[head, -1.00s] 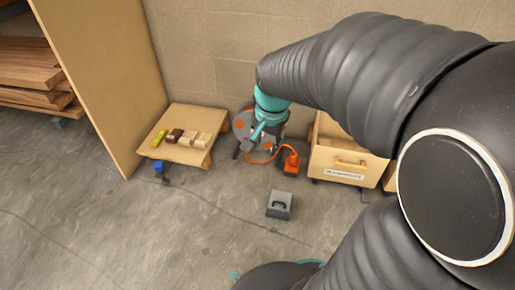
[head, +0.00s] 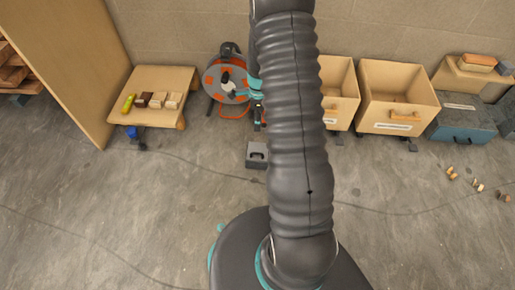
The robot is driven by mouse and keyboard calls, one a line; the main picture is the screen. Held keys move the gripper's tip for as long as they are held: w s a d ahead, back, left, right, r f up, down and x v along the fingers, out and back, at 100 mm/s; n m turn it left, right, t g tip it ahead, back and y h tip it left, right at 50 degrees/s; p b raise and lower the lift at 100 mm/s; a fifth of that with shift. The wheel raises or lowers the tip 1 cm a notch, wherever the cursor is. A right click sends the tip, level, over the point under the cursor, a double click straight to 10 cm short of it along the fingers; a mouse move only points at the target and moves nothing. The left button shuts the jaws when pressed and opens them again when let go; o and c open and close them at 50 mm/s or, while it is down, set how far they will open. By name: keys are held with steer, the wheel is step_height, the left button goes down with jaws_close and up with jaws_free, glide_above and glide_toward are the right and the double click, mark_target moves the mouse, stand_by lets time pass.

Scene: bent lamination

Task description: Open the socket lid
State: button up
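An orange and grey cable reel (head: 211,82) stands on the floor against the back wall, left of my arm. The socket lid cannot be made out clearly on it. My gripper (head: 236,92) appears small in front of the reel's right side, at the end of the teal wrist. Its fingers are too small to tell whether they are open or shut, or whether they touch the reel. My arm hides the floor just right of the reel. A grey block with a dark handle-like shape (head: 257,155) sits on the floor below the reel.
A low wooden table (head: 150,112) with several small blocks stands at left, beside a tall wooden panel (head: 75,60). Wooden bins (head: 397,92) and a dark blue box (head: 462,128) line the wall at right. Small wooden pieces (head: 476,184) lie on the floor.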

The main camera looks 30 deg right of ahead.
steer(key=f, duration=0.1)
steer(key=b, duration=0.2)
glide_above(258, 149)
steer(key=s+a, duration=0.2)
steer(key=s, duration=0.1)
step_height(258, 149, down, 13)
steer(key=shift+f, duration=0.1)
jaws_close()
